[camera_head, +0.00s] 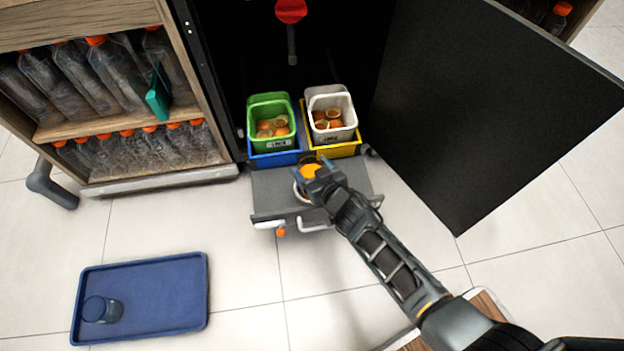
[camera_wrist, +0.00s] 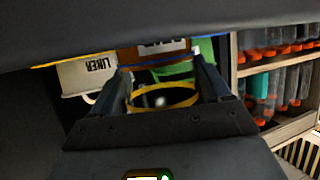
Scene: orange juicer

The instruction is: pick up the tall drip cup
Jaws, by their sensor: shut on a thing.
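My gripper (camera_head: 316,180) is above the grey pull-out shelf (camera_head: 268,194) at the foot of the open black cabinet. In the wrist view my gripper (camera_wrist: 162,92) has a finger on each side of a round cup (camera_wrist: 165,99) with a yellow rim, and it is shut on this cup. I take it to be the tall drip cup. In the head view the cup (camera_head: 309,170) shows as an orange-yellow round top, and its lower body is mostly hidden by my gripper. I cannot tell whether its base touches the shelf.
A green bin (camera_head: 270,107) and a white bin (camera_head: 333,100) with orange peels stand behind the shelf. The black door (camera_head: 490,100) is open at right. A bottle rack (camera_head: 110,180) stands left. A blue tray (camera_head: 165,290) with a dark cup (camera_head: 102,310) lies on the floor.

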